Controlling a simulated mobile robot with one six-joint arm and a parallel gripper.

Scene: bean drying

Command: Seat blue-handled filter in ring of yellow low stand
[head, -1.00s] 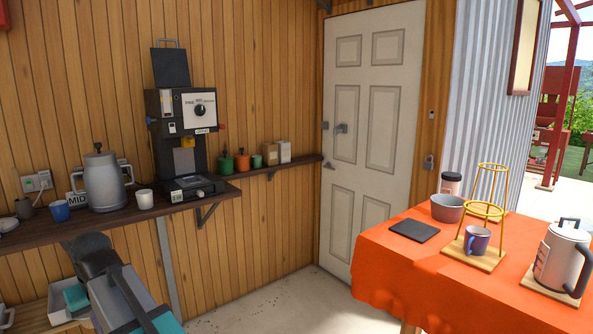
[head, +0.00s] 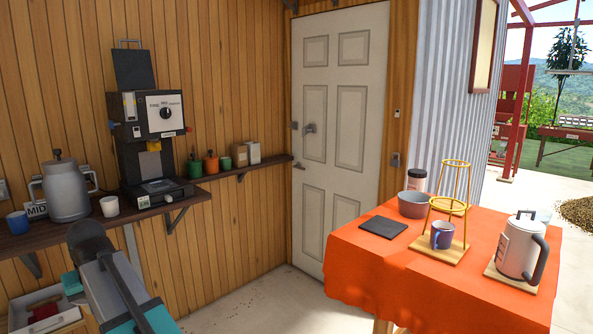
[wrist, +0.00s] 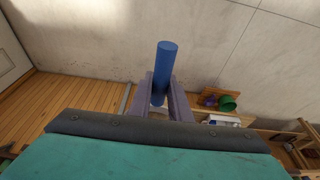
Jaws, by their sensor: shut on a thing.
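In the wrist view, my gripper (wrist: 161,90) is shut on the blue handle (wrist: 166,62) of the filter, a plain blue cylinder standing up between the fingers. The rest of the filter is hidden. In the head view, the low yellow stand (head: 447,205) is on the orange-covered table at right. My gripper is not seen in the head view; only my arm shows at lower left, well apart from the stand.
The orange table (head: 350,262) also holds a dark flat pad (head: 383,227), a grey bowl (head: 411,204), a jar (head: 417,180) and a white kettle (head: 520,246) near the stands. A wall shelf (head: 20,234) with a machine runs along the left. Floor between is clear.

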